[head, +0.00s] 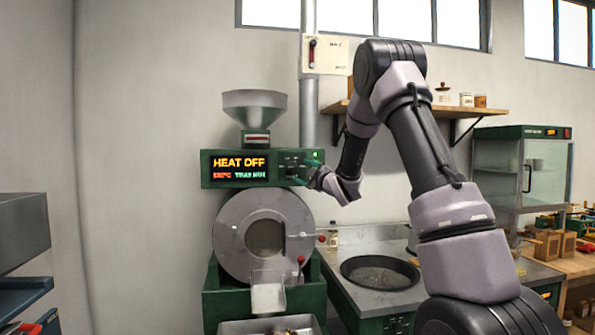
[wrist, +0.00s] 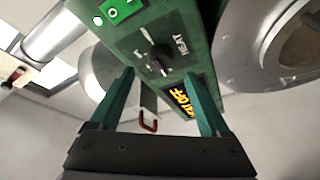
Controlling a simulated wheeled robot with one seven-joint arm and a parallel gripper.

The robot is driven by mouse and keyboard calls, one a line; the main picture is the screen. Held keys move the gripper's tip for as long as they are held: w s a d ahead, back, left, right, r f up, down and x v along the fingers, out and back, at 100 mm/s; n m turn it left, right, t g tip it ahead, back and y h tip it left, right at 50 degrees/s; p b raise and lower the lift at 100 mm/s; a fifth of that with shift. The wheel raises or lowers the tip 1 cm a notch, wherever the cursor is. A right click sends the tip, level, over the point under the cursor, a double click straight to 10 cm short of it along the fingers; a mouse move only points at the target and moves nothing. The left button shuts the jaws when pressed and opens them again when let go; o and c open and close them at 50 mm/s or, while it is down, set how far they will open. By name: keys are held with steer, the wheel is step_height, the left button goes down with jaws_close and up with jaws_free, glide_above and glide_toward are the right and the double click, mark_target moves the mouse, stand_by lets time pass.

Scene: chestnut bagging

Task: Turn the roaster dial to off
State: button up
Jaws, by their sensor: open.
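The green roaster (head: 264,238) stands left of centre in the head view, with a control box on top. Its display (head: 238,168) reads "HEAT OFF" in orange, with smaller red and green text below. In the wrist view the black dial (wrist: 160,59) sits on the green panel beside the word "HEAT". My gripper (wrist: 159,76) is open, with its two green fingers apart and the dial showing between their tips. I cannot tell whether a finger touches it. In the head view my gripper (head: 308,176) is at the right end of the control box, partly hidden by my wrist.
A green rocker switch (wrist: 122,10) is close to the dial on the same panel. A metal hopper (head: 254,104) tops the roaster. A round dark pan (head: 380,272) is set in the counter to the right. A shelf (head: 470,110) and a glass cabinet (head: 522,168) stand behind.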

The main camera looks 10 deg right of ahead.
steer(key=v, duration=0.5)
steer(key=shift+s+f, duration=0.1)
steer(key=shift+s, duration=0.1)
steer(key=s+d+r+m+g+h, duration=0.2)
steer(key=s+d+r+m+h, duration=0.15)
steer(key=s+m, duration=0.3)
steer(key=s+d+r+m+g+h, duration=0.25)
steer(key=s+m+h, duration=0.2)
steer(key=s, duration=0.25)
steer(key=s+a+f+m+g+y, duration=0.1)
steer(key=s+m+g, duration=0.1)
steer(key=s, duration=0.7)
steer(key=s+a+f+m+g+y, duration=0.1)
steer(key=s+m, duration=0.3)
steer(key=s, duration=0.6)
steer(key=s+a+f+m+g+y, duration=0.1)
steer(key=s+a+f+m+g, duration=0.1)
steer(key=s, duration=0.8)
steer(key=shift+a+f+m+g, duration=0.45)
steer(key=shift+f+g, duration=0.3)
steer(key=shift+g, duration=0.2)
